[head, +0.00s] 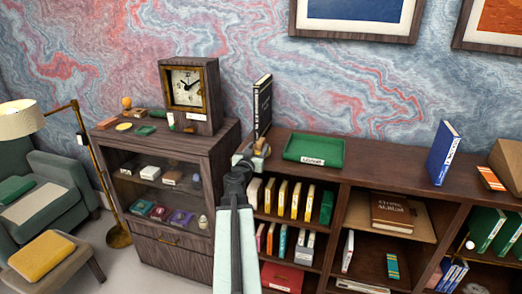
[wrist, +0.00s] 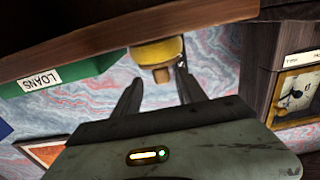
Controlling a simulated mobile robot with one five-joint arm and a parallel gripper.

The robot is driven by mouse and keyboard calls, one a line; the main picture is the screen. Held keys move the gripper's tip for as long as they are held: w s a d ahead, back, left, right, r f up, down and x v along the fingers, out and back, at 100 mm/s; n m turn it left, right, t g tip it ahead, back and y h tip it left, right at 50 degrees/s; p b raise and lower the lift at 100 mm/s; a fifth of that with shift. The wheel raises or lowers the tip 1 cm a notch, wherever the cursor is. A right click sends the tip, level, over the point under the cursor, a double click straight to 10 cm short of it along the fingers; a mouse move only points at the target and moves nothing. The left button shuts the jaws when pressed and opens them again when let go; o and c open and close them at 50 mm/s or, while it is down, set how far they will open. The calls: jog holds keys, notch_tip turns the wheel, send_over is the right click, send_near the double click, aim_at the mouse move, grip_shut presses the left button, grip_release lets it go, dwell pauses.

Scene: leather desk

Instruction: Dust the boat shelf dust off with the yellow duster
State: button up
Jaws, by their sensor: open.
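My gripper (head: 250,157) is over the left end of the brown bookcase top, left of the green tray. In the wrist view, which is upside down, its two dark fingers (wrist: 159,76) are spread open. A yellow thing with a brown stub (wrist: 157,51), which looks like the yellow duster, lies just ahead between the fingertips, not visibly gripped. In the head view this spot shows only a small tan shape (head: 259,147), partly hidden by my gripper. I cannot make out the boat shelf or any dust.
The green tray marked LOANS (head: 314,149) is close right of my gripper; a dark upright book (head: 262,104) stands behind. The clock (head: 188,92) is on the cabinet at left. A blue book (head: 443,152) stands farther right. The bookcase top between tray and blue book is clear.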

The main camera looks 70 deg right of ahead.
aim_at(261, 139)
jog(key=shift+d, duration=0.45)
jog(key=d, duration=0.4)
jog(key=shift+w+d+r, duration=0.1)
jog(key=shift+w+d, duration=0.2)
jog(key=shift+w, duration=0.05)
jog(key=shift+a, duration=0.15)
jog(key=shift+c, duration=0.3)
grip_shut()
jog(key=shift+r, duration=0.15)
notch_tip(261, 139, up, 10)
jog(key=p, duration=1)
jog(key=shift+p, duration=0.3)
jog(key=shift+f, duration=0.2)
